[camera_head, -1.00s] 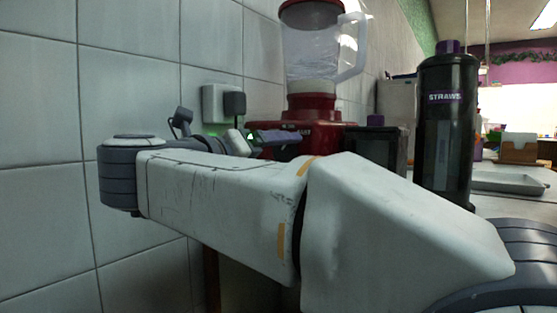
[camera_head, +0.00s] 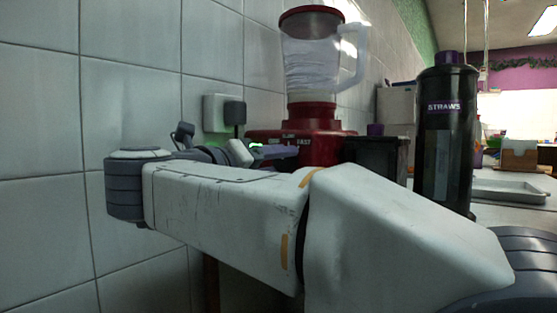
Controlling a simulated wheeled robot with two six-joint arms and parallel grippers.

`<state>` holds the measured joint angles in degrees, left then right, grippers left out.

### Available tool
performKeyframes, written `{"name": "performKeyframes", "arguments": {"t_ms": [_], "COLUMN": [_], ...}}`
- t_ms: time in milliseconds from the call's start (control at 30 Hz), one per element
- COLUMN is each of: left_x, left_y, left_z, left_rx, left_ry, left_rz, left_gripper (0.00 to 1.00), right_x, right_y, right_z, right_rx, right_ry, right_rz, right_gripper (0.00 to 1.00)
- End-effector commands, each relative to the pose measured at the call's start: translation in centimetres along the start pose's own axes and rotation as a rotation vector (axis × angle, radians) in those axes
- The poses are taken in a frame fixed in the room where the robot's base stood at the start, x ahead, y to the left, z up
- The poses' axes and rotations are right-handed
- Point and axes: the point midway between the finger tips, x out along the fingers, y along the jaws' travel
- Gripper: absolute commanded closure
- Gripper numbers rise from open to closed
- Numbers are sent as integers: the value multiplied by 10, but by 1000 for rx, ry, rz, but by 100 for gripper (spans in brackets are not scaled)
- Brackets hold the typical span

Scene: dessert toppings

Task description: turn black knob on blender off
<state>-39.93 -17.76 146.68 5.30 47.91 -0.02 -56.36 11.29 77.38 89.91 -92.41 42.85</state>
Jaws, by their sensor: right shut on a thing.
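The red blender (camera_head: 341,149) stands against the tiled wall, with a clear lidded jar (camera_head: 312,68) upright on its base. Lettering, including "FAST", shows on the front of the base. My right gripper (camera_head: 290,152) is at the front left of the base, its fingers seen nearly edge-on. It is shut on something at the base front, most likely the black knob. The knob itself is hidden behind the gripper and my arm, so its setting cannot be seen. My left gripper is not in view.
A wall outlet with a black plug (camera_head: 234,113) is just left of the blender. A dark box (camera_head: 378,158) and a tall black straw dispenser (camera_head: 446,135) stand to its right. A metal tray (camera_head: 510,191) lies farther right on the counter.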

Motion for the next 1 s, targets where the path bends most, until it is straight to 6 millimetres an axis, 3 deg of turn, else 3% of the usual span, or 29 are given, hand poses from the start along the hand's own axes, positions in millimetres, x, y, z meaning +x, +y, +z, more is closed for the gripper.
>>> {"name": "performKeyframes", "arguments": {"t_ms": [567,1000], "left_x": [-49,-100], "left_y": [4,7], "left_z": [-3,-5], "left_rx": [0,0], "left_ry": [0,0], "left_rz": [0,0], "left_gripper": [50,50], "right_x": [0,0], "right_y": [-4,-5], "right_z": [3,4], "right_rx": [-503,-921], "right_ry": [3,4], "right_rz": [1,3], "right_gripper": [100,100]}}
